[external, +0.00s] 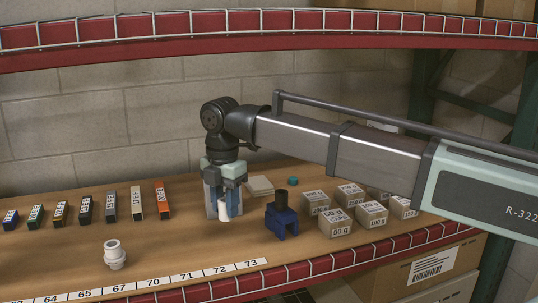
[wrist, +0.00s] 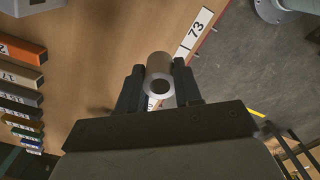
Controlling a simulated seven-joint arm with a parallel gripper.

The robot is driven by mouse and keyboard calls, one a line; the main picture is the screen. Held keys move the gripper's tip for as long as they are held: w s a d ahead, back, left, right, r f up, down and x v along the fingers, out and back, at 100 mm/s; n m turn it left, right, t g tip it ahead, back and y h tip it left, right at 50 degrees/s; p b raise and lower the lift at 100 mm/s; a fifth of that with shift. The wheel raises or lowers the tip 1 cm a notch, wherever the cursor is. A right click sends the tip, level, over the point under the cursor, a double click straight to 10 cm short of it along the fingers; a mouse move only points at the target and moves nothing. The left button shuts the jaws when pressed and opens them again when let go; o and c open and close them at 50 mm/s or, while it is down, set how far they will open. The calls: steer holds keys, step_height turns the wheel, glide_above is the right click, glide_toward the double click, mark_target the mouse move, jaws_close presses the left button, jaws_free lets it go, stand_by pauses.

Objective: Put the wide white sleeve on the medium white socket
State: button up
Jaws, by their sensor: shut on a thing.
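My gripper (external: 223,204) is shut on the wide white sleeve (external: 224,212) and holds it upright between its fingers, low over the wooden shelf; whether it touches the board cannot be told. In the wrist view the sleeve (wrist: 159,66) sits between the two dark fingers (wrist: 159,85), its round open end facing the camera. The medium white socket (external: 114,256) stands upright near the front left of the shelf, apart from my gripper and to its left. I cannot make out the socket in the wrist view.
A blue block with a black cylinder (external: 281,222) stands right of my gripper, with several grey weight boxes (external: 338,222) beyond. Several coloured bars (external: 110,207) line the left. A number strip (external: 186,278) runs along the front edge. The board between gripper and socket is clear.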

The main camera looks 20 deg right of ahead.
steer(key=w+a+r+n, duration=0.1)
steer(key=w+a+r, duration=0.15)
steer(key=a, duration=1.05)
steer(key=w+a+r+n, duration=0.1)
steer(key=a+r, duration=0.3)
steer(key=a, duration=1)
steer(key=shift+s+d+f, duration=0.1)
steer(key=shift+d+f, duration=0.05)
steer(key=shift+f, duration=2.25)
steer(key=shift+s+d+f, duration=0.1)
steer(key=shift+d+f, duration=0.05)
steer(key=shift+f, duration=2.25)
steer(key=shift+f, duration=0.4)
steer(key=o, duration=1)
steer(key=shift+r, duration=0.15)
step_height(320, 180, up, 12)
steer(key=shift+r, duration=0.25)
